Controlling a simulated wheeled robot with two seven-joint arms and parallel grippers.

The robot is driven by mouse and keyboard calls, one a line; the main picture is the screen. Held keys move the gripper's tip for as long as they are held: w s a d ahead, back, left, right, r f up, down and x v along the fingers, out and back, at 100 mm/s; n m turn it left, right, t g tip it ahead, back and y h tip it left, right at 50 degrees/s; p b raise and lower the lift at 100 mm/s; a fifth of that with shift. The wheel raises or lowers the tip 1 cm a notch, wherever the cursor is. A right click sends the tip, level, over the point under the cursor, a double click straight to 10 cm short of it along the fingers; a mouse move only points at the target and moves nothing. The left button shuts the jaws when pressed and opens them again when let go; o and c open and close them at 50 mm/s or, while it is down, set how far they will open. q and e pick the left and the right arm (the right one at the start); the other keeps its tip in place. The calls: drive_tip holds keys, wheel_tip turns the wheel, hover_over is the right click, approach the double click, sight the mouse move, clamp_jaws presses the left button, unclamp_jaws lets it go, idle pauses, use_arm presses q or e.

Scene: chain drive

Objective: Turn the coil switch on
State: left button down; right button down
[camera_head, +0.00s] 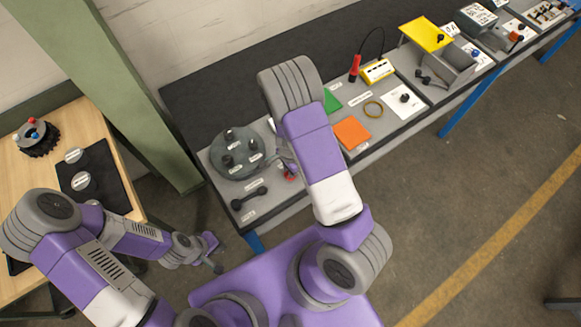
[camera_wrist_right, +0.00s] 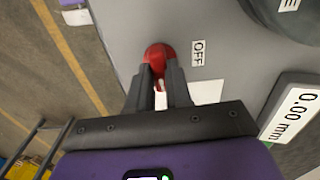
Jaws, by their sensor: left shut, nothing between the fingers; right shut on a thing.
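The coil switch appears to be the red knob (camera_wrist_right: 157,57) in the right wrist view, on a grey panel beside a label reading OFF (camera_wrist_right: 198,53). My right gripper (camera_wrist_right: 158,82) is shut on this red knob, and its fingers hide the lower part of it. In the head view the red knob (camera_head: 291,177) is small at the bench's front edge, partly hidden by my right arm and gripper. My left gripper (camera_head: 215,255) hangs low between the wooden table and my base, shut and empty, far from the switch.
A grey round fixture with knobs (camera_head: 233,160) and a dark dumbbell-shaped handle (camera_head: 249,198) lie left of the switch. A display reading 0.00 mm (camera_wrist_right: 294,110) stands right of my gripper. Orange (camera_head: 352,132) and green pads lie farther along the bench. A wooden table (camera_head: 98,125) is left.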

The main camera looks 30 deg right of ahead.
drive_tip(key=shift+m, duration=0.4)
drive_tip(key=c, duration=1)
unclamp_jaws()
drive_tip(key=shift+c, duration=0.2)
wheel_tip(320, 180, up, 8)
drive_tip(key=shift+f+p, duration=0.15)
drive_tip(key=shift+p, duration=0.75)
